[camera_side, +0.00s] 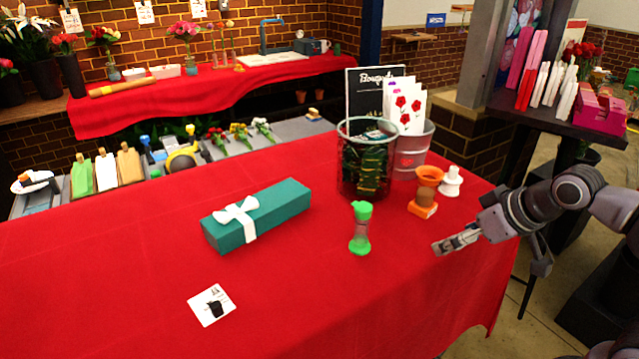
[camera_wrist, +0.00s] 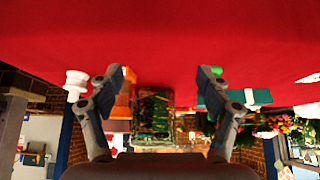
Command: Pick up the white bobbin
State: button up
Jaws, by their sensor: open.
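The white bobbin (camera_side: 450,182) stands upright on the red tablecloth near the table's right edge, just behind and right of an orange and brown item (camera_side: 426,190). In the wrist view, which looks upside down, the white bobbin (camera_wrist: 75,84) is left of the left finger, outside the jaws. My gripper (camera_side: 440,246) is open and empty, low over the table's right edge, nearer the camera than the bobbin and apart from it.
A green-capped hourglass-like item (camera_side: 361,228) stands left of my gripper. A teal box (camera_side: 285,203) with white ribbon lies farther left. The front cloth is mostly clear.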

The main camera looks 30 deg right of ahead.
jog(key=m+g+h, duration=0.3)
jog(key=m+g, duration=0.1)
jog(key=m, duration=0.6)
send_near(454, 173)
jog(key=f, duration=0.2)
jog(key=shift+h, duration=0.3)
jog(key=x, duration=1)
jog(key=shift+w+d+f, duration=0.1)
jog(key=shift+w+f, duration=0.1)
jog(key=shift+w, duration=0.1)
jog(key=c, duration=1.2)
